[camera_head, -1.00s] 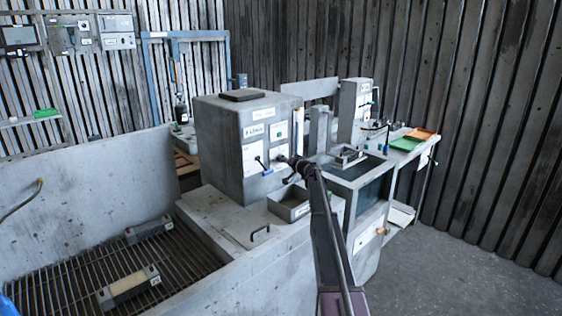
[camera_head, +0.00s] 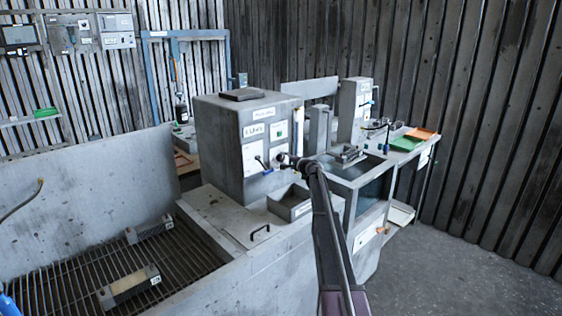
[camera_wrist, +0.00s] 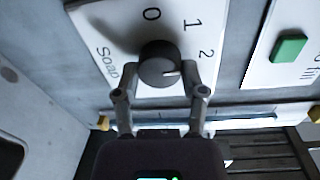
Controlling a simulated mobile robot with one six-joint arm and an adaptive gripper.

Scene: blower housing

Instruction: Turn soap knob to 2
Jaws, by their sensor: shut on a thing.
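The soap knob (camera_wrist: 159,70) is a dark round knob on a white label plate (camera_wrist: 118,20) marked "Soap", 0, 1 and 2. Its light pointer mark faces right in the wrist view, toward the side of the 2. My gripper (camera_wrist: 164,72) is shut on the knob, one finger at its left and one at its right. In the head view my gripper (camera_head: 287,160) is at the front panel of the grey box-shaped machine (camera_head: 222,150). The knob is too small and covered to make out there.
A green button (camera_wrist: 288,47) sits on another plate to the right in the wrist view.

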